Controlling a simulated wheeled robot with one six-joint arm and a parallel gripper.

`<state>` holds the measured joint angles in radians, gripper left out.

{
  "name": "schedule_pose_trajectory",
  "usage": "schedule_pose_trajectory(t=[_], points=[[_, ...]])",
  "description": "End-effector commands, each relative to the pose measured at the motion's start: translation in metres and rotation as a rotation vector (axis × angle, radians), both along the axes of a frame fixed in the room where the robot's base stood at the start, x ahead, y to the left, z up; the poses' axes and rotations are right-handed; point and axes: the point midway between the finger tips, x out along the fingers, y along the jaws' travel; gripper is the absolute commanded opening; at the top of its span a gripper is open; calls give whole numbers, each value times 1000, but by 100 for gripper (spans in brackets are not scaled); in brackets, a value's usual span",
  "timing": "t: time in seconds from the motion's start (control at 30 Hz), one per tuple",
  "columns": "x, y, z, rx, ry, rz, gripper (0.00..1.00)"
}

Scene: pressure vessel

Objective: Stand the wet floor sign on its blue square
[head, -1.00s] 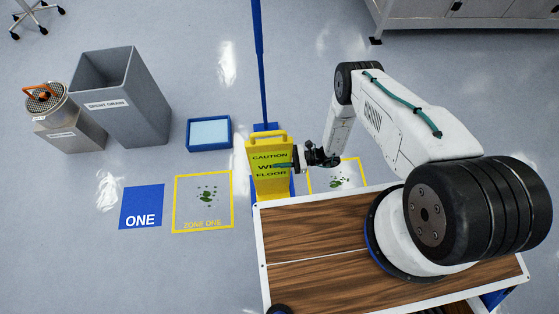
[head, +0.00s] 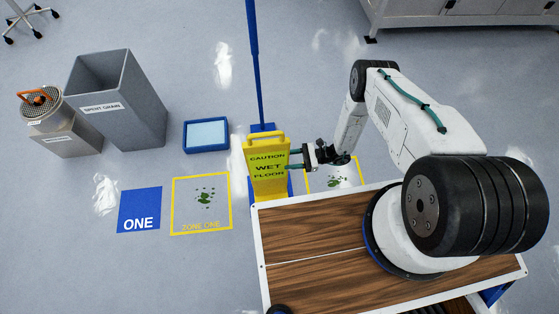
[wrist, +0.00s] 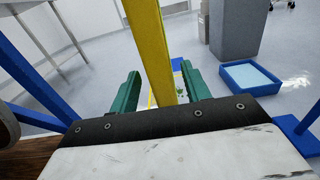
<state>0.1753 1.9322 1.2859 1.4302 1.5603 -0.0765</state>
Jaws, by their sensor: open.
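The yellow wet floor sign (head: 267,160) stands upright at the far left corner of my wooden-topped cart, its lower end hidden by the cart edge. Blue parts show around it. My gripper (head: 290,166) is at its right side, with open green fingers. In the wrist view the sign's yellow edge (wrist: 148,45) rises between the spread fingers of my gripper (wrist: 160,72); I cannot tell whether they touch it. A blue square marked ONE (head: 140,208) lies bare on the floor to the left.
A yellow-framed ZONE ONE (head: 172,205) with green spots lies between the blue square and the sign. A blue tray (head: 206,150), a grey spent grain bin (head: 115,105) and a metal canister (head: 58,130) stand behind. A tall blue pole (head: 256,75) rises behind the sign.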

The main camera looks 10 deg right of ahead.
Motion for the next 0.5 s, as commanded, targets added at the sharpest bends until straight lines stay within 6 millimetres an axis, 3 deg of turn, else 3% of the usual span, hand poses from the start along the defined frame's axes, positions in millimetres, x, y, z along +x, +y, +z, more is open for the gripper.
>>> schedule_pose_trajectory(t=[0.1, 0.23, 0.5], points=[[0, -28, 0, 0, 0, -5, 47], [-1, -49, 0, 0, 0, -4, 47], [-3, -66, 0, 0, 1, -1, 47]])
